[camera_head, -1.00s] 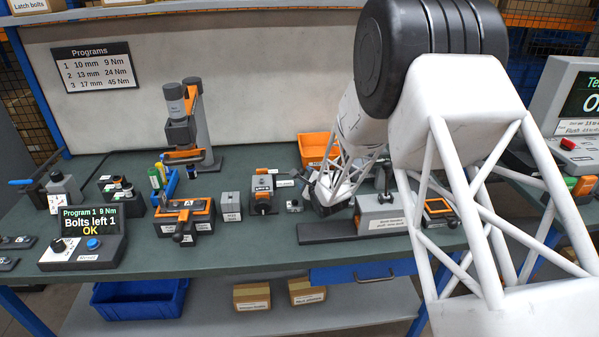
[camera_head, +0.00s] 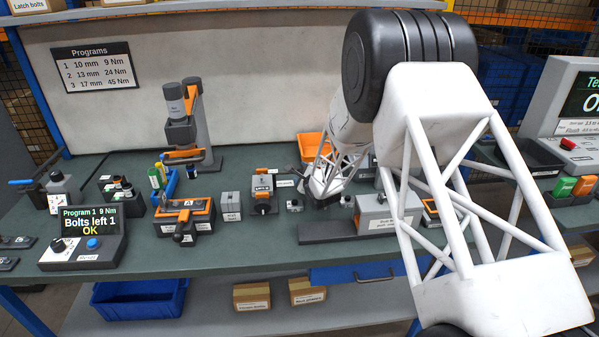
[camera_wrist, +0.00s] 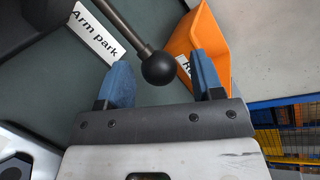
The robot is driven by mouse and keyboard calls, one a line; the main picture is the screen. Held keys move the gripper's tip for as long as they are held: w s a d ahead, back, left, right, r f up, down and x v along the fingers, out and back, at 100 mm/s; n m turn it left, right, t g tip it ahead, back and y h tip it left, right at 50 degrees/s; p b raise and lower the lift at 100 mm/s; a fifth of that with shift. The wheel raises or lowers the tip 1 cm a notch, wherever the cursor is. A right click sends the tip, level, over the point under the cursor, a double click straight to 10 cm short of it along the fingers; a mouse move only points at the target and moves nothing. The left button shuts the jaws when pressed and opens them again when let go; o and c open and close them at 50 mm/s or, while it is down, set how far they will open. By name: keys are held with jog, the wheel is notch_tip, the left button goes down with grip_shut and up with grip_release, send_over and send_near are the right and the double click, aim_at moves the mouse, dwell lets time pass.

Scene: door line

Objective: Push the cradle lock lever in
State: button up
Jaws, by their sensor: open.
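In the wrist view a dark metal lever with a black ball knob (camera_wrist: 158,68) reaches in from the top. I take it for the cradle lock lever, but no label on it is readable. My gripper (camera_wrist: 164,76) is open, with one blue finger on each side of the knob. I see a gap on both sides of the knob. Whether it lies level with the fingertips I cannot tell. In the head view my gripper is small and mostly hidden by my own wrist, to the right of a grey and orange fixture (camera_head: 263,186). The cradle itself is not clearly seen.
An orange bin (camera_wrist: 205,35) stands close beside the right finger in the wrist view. An "Arm park" label (camera_wrist: 97,33) lies on the bench left of the lever. A grey box (camera_head: 372,214) on a dark plate stands near my wrist. The front bench strip (camera_head: 250,255) is clear.

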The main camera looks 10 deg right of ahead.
aim_at(299, 171)
jog(key=shift+x, duration=1.55)
jog(key=shift+c, duration=0.2)
